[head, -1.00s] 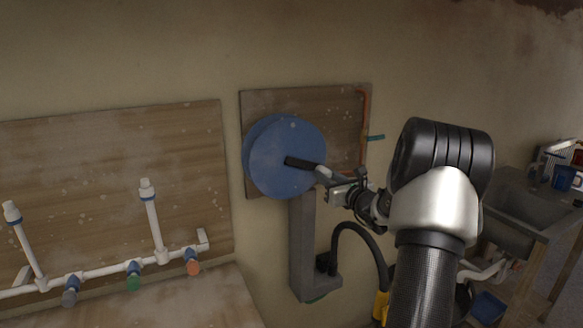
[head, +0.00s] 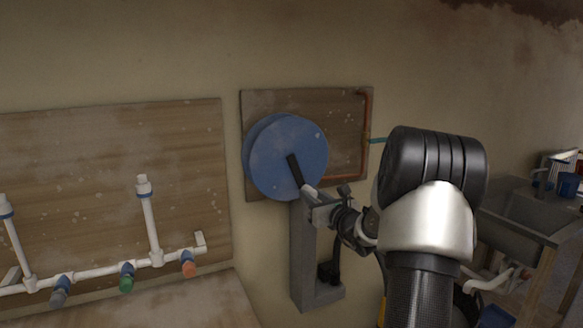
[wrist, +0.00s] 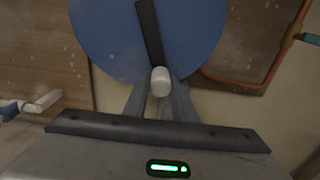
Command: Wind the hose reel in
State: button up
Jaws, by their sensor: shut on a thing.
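The hose reel is a blue disc (head: 270,155) on a wooden backboard, and it fills the top of the wrist view (wrist: 110,35). Its dark crank arm (head: 294,170) points down and slightly right from the hub; it also shows in the wrist view (wrist: 149,30). A pale handle (wrist: 160,80) stands at the crank's outer end. My gripper (head: 311,194) is shut on this handle near the disc's lower edge. The two fingers (wrist: 160,98) lie on either side of the handle in the wrist view. Most of the handle's length is hidden in the head view.
An orange pipe (head: 367,125) with a teal tap (head: 377,140) runs along the backboard's right side. A grey bracket (head: 301,255) hangs below the reel. A board with white pipes and coloured taps (head: 127,277) is at left. A sink bench (head: 525,215) stands at right.

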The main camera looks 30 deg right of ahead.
jog(key=shift+o, duration=0.2)
jog(key=shift+w+a+r, duration=0.2)
jog(key=shift+r, duration=0.45)
jog(key=a+b, duration=0.1)
jog(key=a, duration=0.1)
jog(key=a+f+b, duration=0.1)
jog(key=a, duration=0.1)
jog(key=shift+w+b, duration=0.15)
jog(key=shift+b, duration=0.25)
jog(key=o, duration=1.1)
jog(key=shift+a+r, duration=0.1)
jog(key=shift+o, duration=0.2)
jog(key=s, duration=0.9)
jog(key=shift+s+f+b, duration=0.25)
jog(key=shift+f+b, duration=0.05)
jog(key=shift+b, duration=0.1)
